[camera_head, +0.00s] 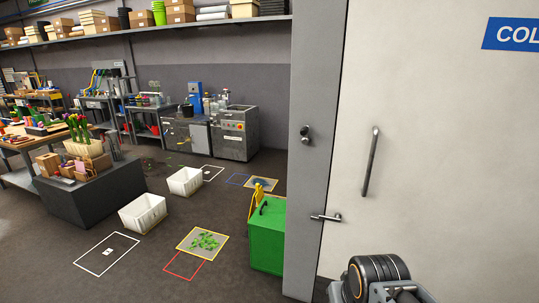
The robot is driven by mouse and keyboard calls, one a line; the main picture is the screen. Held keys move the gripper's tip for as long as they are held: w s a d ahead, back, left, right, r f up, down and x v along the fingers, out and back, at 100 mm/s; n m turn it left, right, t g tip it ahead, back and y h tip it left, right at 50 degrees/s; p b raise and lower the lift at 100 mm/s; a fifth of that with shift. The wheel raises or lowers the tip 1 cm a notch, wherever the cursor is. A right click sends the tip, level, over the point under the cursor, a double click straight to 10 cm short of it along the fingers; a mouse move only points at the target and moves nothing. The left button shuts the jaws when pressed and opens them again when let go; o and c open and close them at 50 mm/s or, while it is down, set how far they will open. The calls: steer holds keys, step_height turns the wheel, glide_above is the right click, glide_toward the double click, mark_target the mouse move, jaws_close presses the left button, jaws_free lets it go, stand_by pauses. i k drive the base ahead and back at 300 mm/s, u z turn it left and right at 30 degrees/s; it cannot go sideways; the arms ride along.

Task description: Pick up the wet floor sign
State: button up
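A small upright yellow shape, which looks like the wet floor sign (256,196), shows at the left edge of a green cabinet (267,240) near the grey door frame. Its lower part is hidden by the cabinet, so I cannot tell exactly where it stands. Part of my own arm shows at the bottom right, in front of the white door. The fingers of my gripper are not in view, and my arm is well apart from the sign.
White bins (143,213) and taped floor rectangles lie left of the cabinet. A yellow-edged mat (183,243) holds green scraps. A dark block (85,200) stands farther left. The grey door frame (311,150) and white door (440,150) fill the right. Dark floor is open between.

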mark_target(258, 195)
steer(key=u, duration=0.1)
steer(key=i, duration=1.75)
steer(key=u, duration=0.15)
steer(key=k, duration=0.4)
steer(key=u, duration=1.1)
steer(key=i, duration=1.75)
steer(key=u, duration=0.35)
steer(key=i, duration=1.55)
steer(key=z, duration=0.95)
steer(key=i, duration=0.85)
steer(key=z, duration=1.35)
steer(key=i, duration=0.5)
steer(key=z, duration=0.4)
